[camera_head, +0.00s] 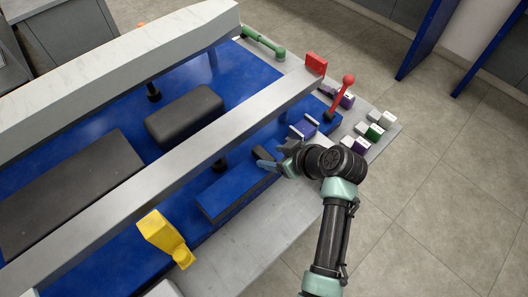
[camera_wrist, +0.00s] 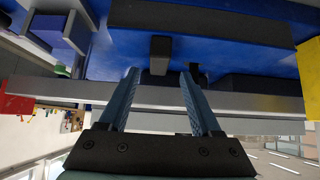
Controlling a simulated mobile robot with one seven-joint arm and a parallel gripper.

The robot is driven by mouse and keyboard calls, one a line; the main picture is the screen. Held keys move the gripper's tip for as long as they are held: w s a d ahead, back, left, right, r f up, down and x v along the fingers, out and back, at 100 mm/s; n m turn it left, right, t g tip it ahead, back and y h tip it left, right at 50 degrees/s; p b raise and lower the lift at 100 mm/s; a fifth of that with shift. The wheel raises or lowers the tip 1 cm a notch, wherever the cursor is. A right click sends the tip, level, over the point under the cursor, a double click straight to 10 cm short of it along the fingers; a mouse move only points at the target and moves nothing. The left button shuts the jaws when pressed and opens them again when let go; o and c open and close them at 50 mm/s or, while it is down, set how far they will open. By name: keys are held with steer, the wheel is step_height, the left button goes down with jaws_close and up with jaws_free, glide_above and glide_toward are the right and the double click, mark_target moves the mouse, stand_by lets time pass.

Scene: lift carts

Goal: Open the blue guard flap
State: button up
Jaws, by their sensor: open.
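A long blue panel (camera_head: 238,190), which looks like the guard flap, lies along the near side of the cart, below the grey rail. A small dark tab (camera_head: 262,154) shows at its right end, close to my gripper (camera_head: 268,164). My gripper is open and comes in from the right. In the wrist view the two fingers (camera_wrist: 158,78) are spread apart and a dark tab (camera_wrist: 160,54) shows in the gap between their tips, against blue surface. I cannot tell whether the fingers touch it. The flap's hinge is not clear.
The grey rail (camera_head: 200,148) runs above the flap. A red-knobbed lever (camera_head: 347,80), a red block (camera_head: 316,63) and several small switches (camera_head: 375,132) stand to the right. A yellow part (camera_head: 164,238) is at the near left. Open floor (camera_head: 440,200) lies to the right.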

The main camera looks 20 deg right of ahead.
mark_target(264, 154)
steer(key=shift+x, duration=2.65)
steer(key=shift+c, duration=0.3)
steer(key=shift+d, duration=0.1)
jaws_close()
